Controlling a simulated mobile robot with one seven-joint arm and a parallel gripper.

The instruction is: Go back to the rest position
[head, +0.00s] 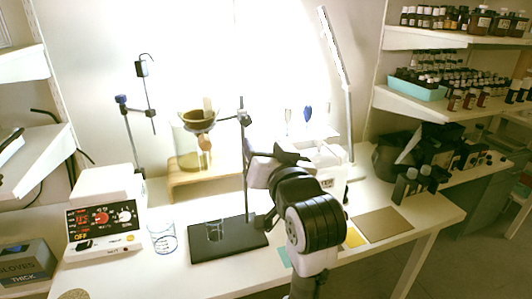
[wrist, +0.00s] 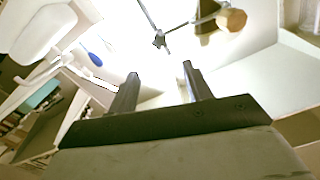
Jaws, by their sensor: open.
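My gripper (wrist: 158,82) shows in the wrist view with its two dark fingers apart and nothing between them. In the head view my arm rises in front of the bench (head: 110,270), right of the middle, with the bent wrist near the stand rod. The fingers are hard to make out there. The wrist camera looks up past the fingers at a metal clamp and rod (wrist: 160,38) and the bright backdrop.
A dark stand base (head: 205,248) with a small beaker (head: 214,232) lies left of my arm. Another beaker (head: 162,238) and a hotplate-like device (head: 100,218) stand farther left. A tan mat (head: 383,225) lies to the right. Bottle shelves (head: 430,38) are at the back right.

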